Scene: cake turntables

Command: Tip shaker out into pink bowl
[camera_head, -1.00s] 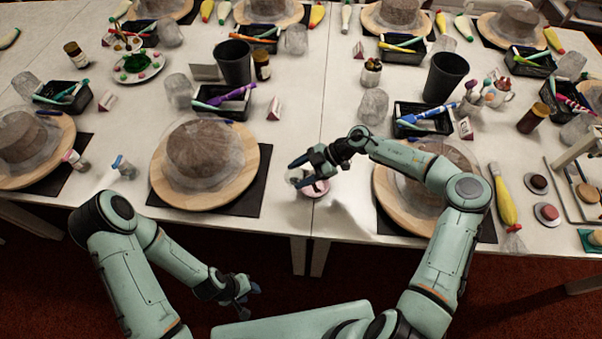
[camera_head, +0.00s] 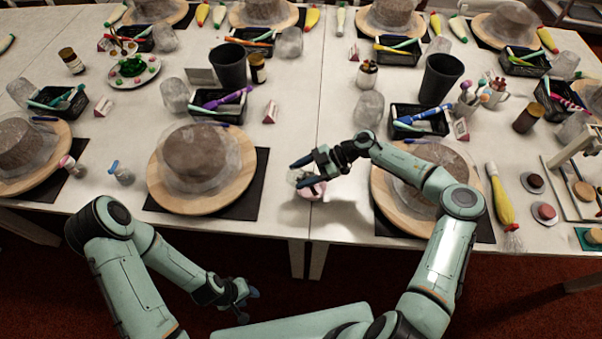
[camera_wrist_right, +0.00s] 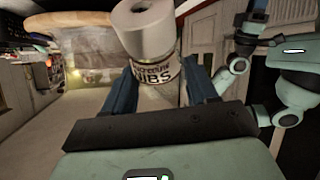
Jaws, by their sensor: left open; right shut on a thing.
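My right gripper (camera_head: 308,173) is shut on the shaker over the front of the table. In the right wrist view the shaker (camera_wrist_right: 158,75) stands between the dark jaws, with a white end at the top of the picture and a label that appears upside down. In the head view the shaker (camera_head: 298,178) is small and partly covered by the fingers. The pink bowl (camera_head: 312,191) is just below it, partly hidden by gripper and shaker. I cannot tell whether anything is falling out. My left gripper (camera_head: 243,298) is open and empty, low in front of the table.
Wooden turntables with wrapped cakes stand left (camera_head: 160,178) and right (camera_head: 385,205) of the bowl. Two small jars, one pink-topped (camera_head: 72,166) and one blue-topped (camera_head: 122,172), stand at the left. The table between bowl and left turntable is clear.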

